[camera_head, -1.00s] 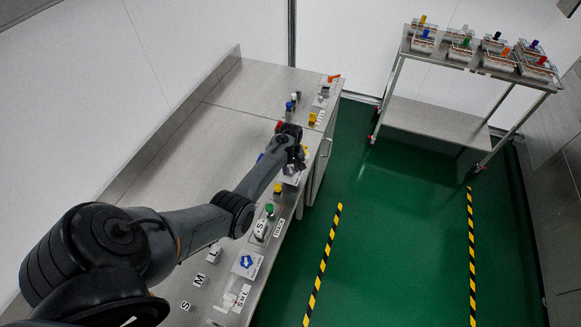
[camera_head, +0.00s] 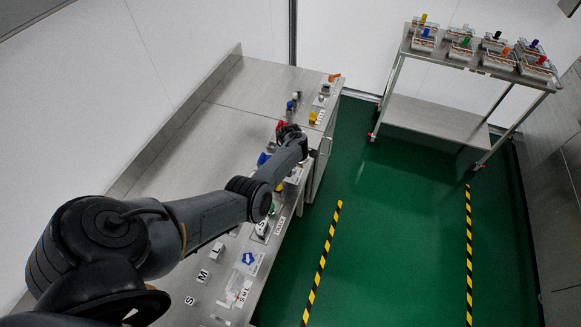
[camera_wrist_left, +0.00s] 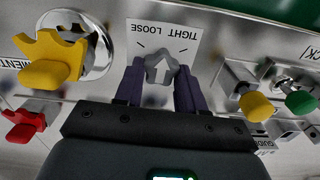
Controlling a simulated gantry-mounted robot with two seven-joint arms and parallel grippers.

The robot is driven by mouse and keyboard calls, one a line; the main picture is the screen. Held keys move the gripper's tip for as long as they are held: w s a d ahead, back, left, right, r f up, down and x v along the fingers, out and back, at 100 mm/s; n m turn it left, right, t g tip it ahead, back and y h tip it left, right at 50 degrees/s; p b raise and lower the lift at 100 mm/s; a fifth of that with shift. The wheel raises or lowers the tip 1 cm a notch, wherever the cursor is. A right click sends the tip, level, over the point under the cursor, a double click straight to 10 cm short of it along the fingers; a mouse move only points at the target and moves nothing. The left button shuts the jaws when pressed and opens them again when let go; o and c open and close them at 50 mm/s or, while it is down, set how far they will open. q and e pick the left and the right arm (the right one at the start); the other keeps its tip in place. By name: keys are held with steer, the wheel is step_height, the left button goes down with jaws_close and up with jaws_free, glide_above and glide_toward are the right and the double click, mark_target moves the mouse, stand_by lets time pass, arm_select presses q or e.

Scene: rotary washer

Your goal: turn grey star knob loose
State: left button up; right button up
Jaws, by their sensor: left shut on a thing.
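The grey star knob (camera_wrist_left: 160,69) shows in the left wrist view with a white arrow on its face, pointing up in the picture. Its white plate (camera_wrist_left: 170,32) reads TIGHT and LOOSE, upside down in this view. The two dark purple fingers of my left gripper (camera_wrist_left: 160,82) stand on either side of the knob, shut on it. In the head view my left gripper (camera_head: 290,132) is over the bench's right part, and the knob is hidden by the arm. My right gripper is not in view.
A yellow star knob (camera_wrist_left: 50,58) on a shiny round base and a red knob (camera_wrist_left: 22,125) are left of the fingers. A yellow knob (camera_wrist_left: 256,107) and a green knob (camera_wrist_left: 301,103) are to the right. The steel bench's (camera_head: 215,120) back part is clear.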

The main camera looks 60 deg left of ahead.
arm_select(q)
steer(key=n, duration=0.3)
steer(key=shift+d+b, duration=0.1)
steer(key=shift+b, duration=0.2)
steer(key=n+b, duration=0.1)
steer(key=n, duration=0.1)
steer(key=shift+f+n, duration=0.1)
steer(key=shift+n, duration=0.3)
steer(key=n+b, duration=0.2)
steer(key=n, duration=0.3)
steer(key=shift+d+b, duration=0.1)
steer(key=shift+b, duration=0.25)
steer(key=shift+n, duration=0.3)
steer(key=o, duration=1.1)
steer(key=shift+c, duration=0.2)
